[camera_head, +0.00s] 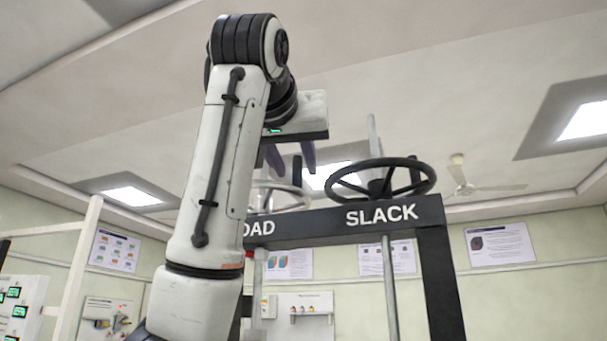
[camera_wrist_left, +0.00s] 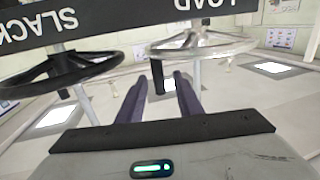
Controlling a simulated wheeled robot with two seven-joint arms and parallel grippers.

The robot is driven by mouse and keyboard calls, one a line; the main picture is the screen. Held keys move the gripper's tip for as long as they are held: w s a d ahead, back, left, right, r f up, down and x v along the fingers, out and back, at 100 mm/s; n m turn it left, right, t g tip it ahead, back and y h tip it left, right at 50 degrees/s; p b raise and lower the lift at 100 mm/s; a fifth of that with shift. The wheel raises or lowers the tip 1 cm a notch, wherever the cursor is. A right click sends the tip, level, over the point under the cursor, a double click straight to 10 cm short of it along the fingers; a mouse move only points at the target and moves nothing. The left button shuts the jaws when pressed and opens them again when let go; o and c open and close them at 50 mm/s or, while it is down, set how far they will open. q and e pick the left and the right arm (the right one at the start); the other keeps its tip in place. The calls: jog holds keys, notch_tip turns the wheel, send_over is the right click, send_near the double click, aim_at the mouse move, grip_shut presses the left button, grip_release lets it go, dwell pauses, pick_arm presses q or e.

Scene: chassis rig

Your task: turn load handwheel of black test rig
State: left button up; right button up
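The black test rig (camera_head: 335,226) has a crossbeam lettered "SLACK" at right and, partly hidden by my left arm, "LOAD" at left. The pale silver load handwheel stands above the LOAD lettering, partly hidden in the head view. It shows more fully, upside down, in the left wrist view (camera_wrist_left: 225,47). My left gripper (camera_head: 297,170) points down just above this wheel. Contact with the rim cannot be told. My right gripper is out of sight.
A black handwheel (camera_head: 380,179) stands above SLACK, close to the right of the silver wheel. It also shows in the left wrist view (camera_wrist_left: 85,70). Wall posters and a white frame (camera_head: 77,265) stand farther back.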

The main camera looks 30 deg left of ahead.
pick_arm(q)
jog(key=p+x, duration=0.1)
jog(key=x, duration=0.3)
jog(key=shift+w+a, duration=0.1)
jog(key=shift+w, duration=0.25)
jog(key=shift+w+a, duration=0.25)
jog(key=shift+w, duration=0.25)
jog(key=shift+w+f, duration=0.1)
jog(key=shift+w, duration=0.1)
jog(key=shift+s, duration=0.1)
grip_shut()
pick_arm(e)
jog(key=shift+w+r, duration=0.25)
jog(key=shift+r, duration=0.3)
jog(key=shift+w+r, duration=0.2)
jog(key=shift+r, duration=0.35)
